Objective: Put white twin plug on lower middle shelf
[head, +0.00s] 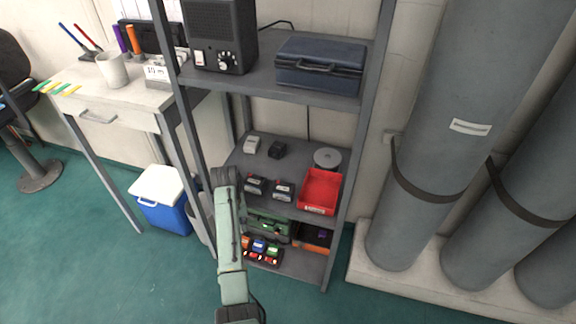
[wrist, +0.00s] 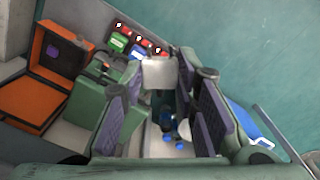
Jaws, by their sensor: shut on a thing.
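In the wrist view my gripper (wrist: 158,88) is shut on a white block-like thing, which looks like the white twin plug (wrist: 159,72). In the head view my arm rises in front of the left side of the rack; the gripper end and the plug cannot be made out there. The shelf below the top one in view (head: 238,160), likely the lower middle shelf, holds a pale grey block (head: 251,144), a black block (head: 277,149), two dark plug-like pieces (head: 283,190), a grey disc (head: 327,158) and a red bin (head: 319,191).
The shelf above carries a black radio (head: 220,35) and a blue case (head: 319,65). The bottom shelf holds a green case (head: 268,226), an open orange case (wrist: 35,85) and several coloured pieces (head: 260,250). A blue cooler (head: 164,203) stands on the floor at left. Grey cylinders (head: 440,130) stand at right.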

